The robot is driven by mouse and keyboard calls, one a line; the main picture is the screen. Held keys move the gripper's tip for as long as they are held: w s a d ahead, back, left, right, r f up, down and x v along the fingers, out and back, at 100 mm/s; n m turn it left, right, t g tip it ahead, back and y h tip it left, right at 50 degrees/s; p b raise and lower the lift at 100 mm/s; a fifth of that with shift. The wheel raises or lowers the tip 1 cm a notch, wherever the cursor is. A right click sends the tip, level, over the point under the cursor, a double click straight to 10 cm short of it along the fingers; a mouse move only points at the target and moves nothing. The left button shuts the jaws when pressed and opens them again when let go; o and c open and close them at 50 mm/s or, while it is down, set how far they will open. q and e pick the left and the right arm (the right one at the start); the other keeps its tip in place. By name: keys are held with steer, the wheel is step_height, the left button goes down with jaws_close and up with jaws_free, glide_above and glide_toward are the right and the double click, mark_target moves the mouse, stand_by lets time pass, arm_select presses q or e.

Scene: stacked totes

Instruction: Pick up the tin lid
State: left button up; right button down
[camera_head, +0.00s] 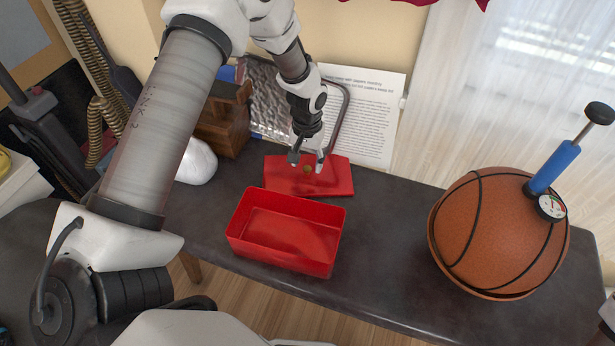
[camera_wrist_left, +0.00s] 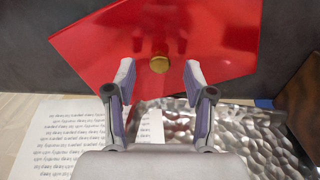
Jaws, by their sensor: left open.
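The tin lid (camera_head: 336,179) is a flat red panel with a small round brass knob (camera_head: 307,169). It lies on the dark table behind the open red tin (camera_head: 240,247). My left gripper (camera_head: 308,161) is open at the lid, with its fingertips on either side of the knob. In the left wrist view the lid (camera_wrist_left: 95,45) fills the upper middle, and the knob (camera_wrist_left: 159,63) shows between the open fingertips of the left gripper (camera_wrist_left: 158,75). The fingers look apart from the knob.
A basketball (camera_head: 490,225) with a blue-handled pump (camera_head: 555,165) stands at the right of the table. A printed sheet (camera_head: 370,115) and a hammered metal panel (camera_head: 272,100) stand behind the lid. A wooden block-like object (camera_head: 222,125) and a white rounded thing (camera_head: 198,160) are at left.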

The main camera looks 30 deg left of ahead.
arm_select(q)
step_height(320, 180, down, 2)
steer(key=shift+f, duration=0.2)
steer(key=shift+r, duration=0.15)
steer(key=shift+c, duration=0.4)
arm_select(e)
steer(key=shift+f, duration=0.4)
arm_select(q)
jaws_close()
